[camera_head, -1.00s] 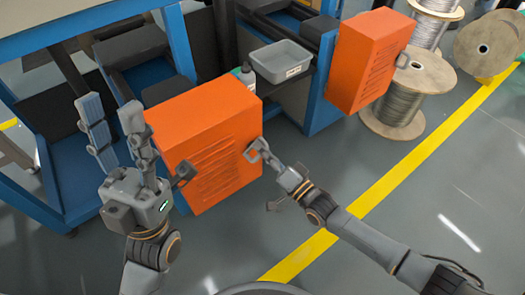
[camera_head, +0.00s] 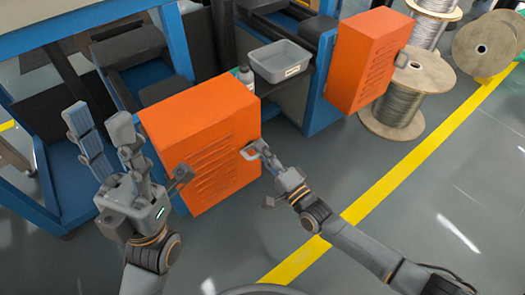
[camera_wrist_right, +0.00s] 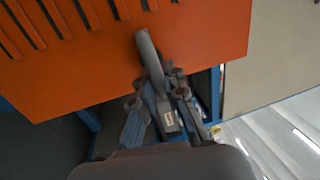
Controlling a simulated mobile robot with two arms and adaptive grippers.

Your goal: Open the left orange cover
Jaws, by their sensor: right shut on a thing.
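The left orange cover (camera_head: 205,130) is a box with slotted vents, in front of the blue machine frame. It has a grey handle at its right edge and another grey handle (camera_head: 181,178) at its left front edge. My right gripper (camera_head: 256,150) is shut on the right-edge handle. The right wrist view shows that handle (camera_wrist_right: 150,55) between its fingers, with the orange panel (camera_wrist_right: 90,60) above. My left gripper (camera_head: 100,122) is open and empty, fingers pointing up, just left of the cover and apart from the left handle.
A second orange cover (camera_head: 365,60) stands further back at the right. A grey bin (camera_head: 280,62) and a bottle (camera_head: 245,77) sit behind the left cover. Cable spools (camera_head: 398,95) stand at the right. Grey floor with a yellow line (camera_head: 385,190) is open in front.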

